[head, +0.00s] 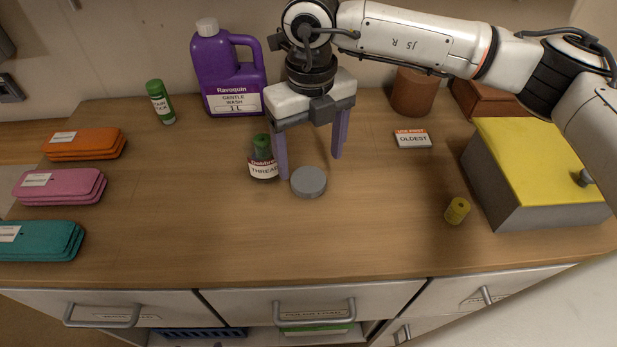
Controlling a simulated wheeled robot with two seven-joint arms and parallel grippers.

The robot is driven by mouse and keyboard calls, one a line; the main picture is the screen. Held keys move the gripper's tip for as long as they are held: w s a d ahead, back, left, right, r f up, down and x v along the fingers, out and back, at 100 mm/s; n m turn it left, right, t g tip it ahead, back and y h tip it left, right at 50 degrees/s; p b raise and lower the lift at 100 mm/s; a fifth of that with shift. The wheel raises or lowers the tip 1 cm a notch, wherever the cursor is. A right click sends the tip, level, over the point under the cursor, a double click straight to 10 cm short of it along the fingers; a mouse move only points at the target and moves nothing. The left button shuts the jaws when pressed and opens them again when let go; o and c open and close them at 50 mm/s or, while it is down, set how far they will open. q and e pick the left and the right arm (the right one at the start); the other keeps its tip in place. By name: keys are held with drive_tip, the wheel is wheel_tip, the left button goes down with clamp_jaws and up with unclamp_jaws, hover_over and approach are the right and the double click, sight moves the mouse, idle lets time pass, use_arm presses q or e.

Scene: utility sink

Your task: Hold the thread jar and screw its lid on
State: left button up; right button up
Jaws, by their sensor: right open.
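The thread jar (263,170) stands upright on the wooden counter, with a label reading "THREAD" and a green spool showing at its open top. A round grey lid (309,182) lies on the counter just right of the jar. My right gripper (311,166) points down with its two purple fingers spread apart. Its left finger is between the jar and the lid in the picture and hides a bit of the jar's right side. Its right finger is behind and right of the lid. I see nothing between the fingers. My left gripper is not in view.
A purple detergent jug (228,75) and a green-capped bottle (160,102) stand behind left. Folded cloths (60,187) lie far left. Right are a yellow-lidded box (527,150), a small yellow spool (456,211), a card box (412,139) and a brown pot (414,93). The front counter is clear.

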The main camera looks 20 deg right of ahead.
sight(310, 181)
drive_tip(key=shift+s+a+f+p, duration=0.15)
drive_tip(key=shift+f+p, duration=0.2)
drive_tip(key=shift+f, duration=1)
drive_tip(key=shift+s+d+f+p, duration=0.1)
drive_tip(key=shift+f+p, duration=0.2)
drive_tip(key=shift+f, duration=1)
drive_tip(key=c, duration=1.1)
